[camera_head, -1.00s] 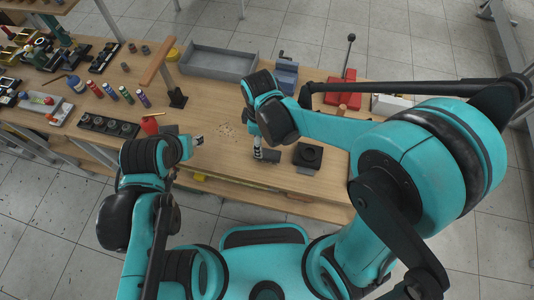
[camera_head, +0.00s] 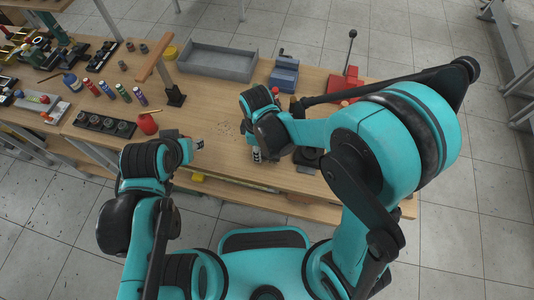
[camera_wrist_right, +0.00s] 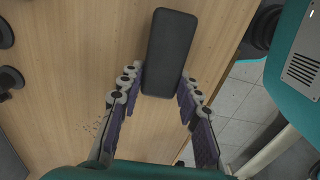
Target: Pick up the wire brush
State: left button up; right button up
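A dark grey rectangular block (camera_wrist_right: 170,52) with rounded edges lies on the wooden bench in the right wrist view. I cannot tell whether it is the wire brush; no bristles show. My right gripper (camera_wrist_right: 163,80) is open, with its fingertips on either side of the block's near end. I cannot tell whether they touch it. In the head view my right gripper (camera_head: 256,155) points down at the bench's front part, and the arm covers much of the area around it. My left gripper (camera_head: 198,143) is over the bench to the left; its opening is too small to judge.
A grey open tray (camera_head: 217,62), a blue vise (camera_head: 284,74) and a red tool (camera_head: 346,83) stand at the back. Several spray cans (camera_head: 123,92) and a red oil can (camera_head: 147,123) stand to the left. The bench between my grippers is largely clear.

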dwell(0.3)
notch_tip(320, 180, up, 4)
jog(key=shift+r+p, duration=0.1)
jog(key=shift+p, duration=0.95)
jog(key=w+d+r+p, duration=0.1)
jog(key=w+d+r, duration=0.1)
jog(key=w, duration=0.1)
jog(key=w+d+r+p, duration=0.1)
jog(key=w+d+r, duration=0.1)
jog(key=w, duration=0.1)
jog(key=w+d+r+p, duration=0.1)
jog(key=w+d+r, duration=0.1)
jog(key=w+d, duration=0.1)
jog(key=shift+w+r, duration=0.1)
jog(key=shift+r, duration=0.3)
jog(key=shift+o, duration=0.7)
